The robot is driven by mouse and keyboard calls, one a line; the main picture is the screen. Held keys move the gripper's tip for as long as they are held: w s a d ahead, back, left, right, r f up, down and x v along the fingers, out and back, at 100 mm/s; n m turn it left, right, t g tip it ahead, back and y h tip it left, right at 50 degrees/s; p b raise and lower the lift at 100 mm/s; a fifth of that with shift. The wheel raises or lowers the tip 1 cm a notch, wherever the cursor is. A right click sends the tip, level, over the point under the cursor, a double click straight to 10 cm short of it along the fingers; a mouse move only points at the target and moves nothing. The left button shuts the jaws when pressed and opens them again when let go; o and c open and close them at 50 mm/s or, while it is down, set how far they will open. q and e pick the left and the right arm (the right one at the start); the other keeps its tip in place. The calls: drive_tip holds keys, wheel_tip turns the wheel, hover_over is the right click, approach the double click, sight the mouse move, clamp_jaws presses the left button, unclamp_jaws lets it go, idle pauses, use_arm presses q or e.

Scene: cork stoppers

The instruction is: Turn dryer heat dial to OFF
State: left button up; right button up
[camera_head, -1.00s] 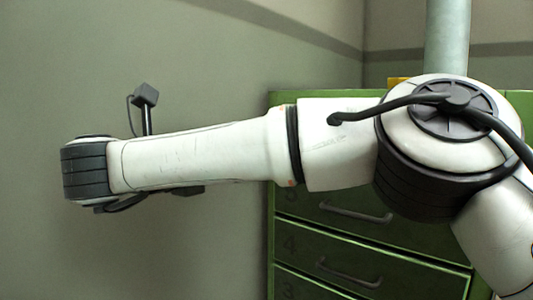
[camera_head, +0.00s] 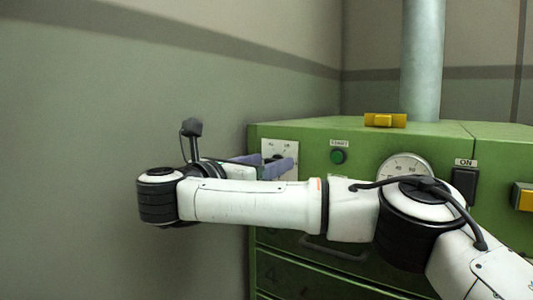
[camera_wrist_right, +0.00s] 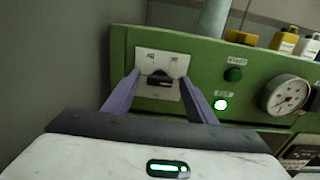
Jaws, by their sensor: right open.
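The heat dial (camera_wrist_right: 160,80) is a dark knob on a white plate (camera_wrist_right: 150,58) at the left end of the green dryer front (camera_wrist_right: 205,74). Small markings on the plate are too blurred to read surely. My right gripper (camera_wrist_right: 161,75) is open, its two purple fingers on either side of the dial in the right wrist view. I cannot tell whether they touch it. In the head view the right gripper (camera_head: 277,161) is at the white plate (camera_head: 287,147), partly hiding the dial. My left gripper is not in view.
A green START button (camera_head: 338,156), a round gauge (camera_head: 404,168) and a black ON switch (camera_head: 465,186) sit right of the dial. A yellow object (camera_head: 385,120) lies on top. The grey wall (camera_head: 110,110) is close on the left.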

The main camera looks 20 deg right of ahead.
drive_tip(key=shift+d, duration=0.1)
drive_tip(key=shift+c, duration=0.3)
drive_tip(key=c, duration=1)
drive_tip(key=shift+f, duration=0.1)
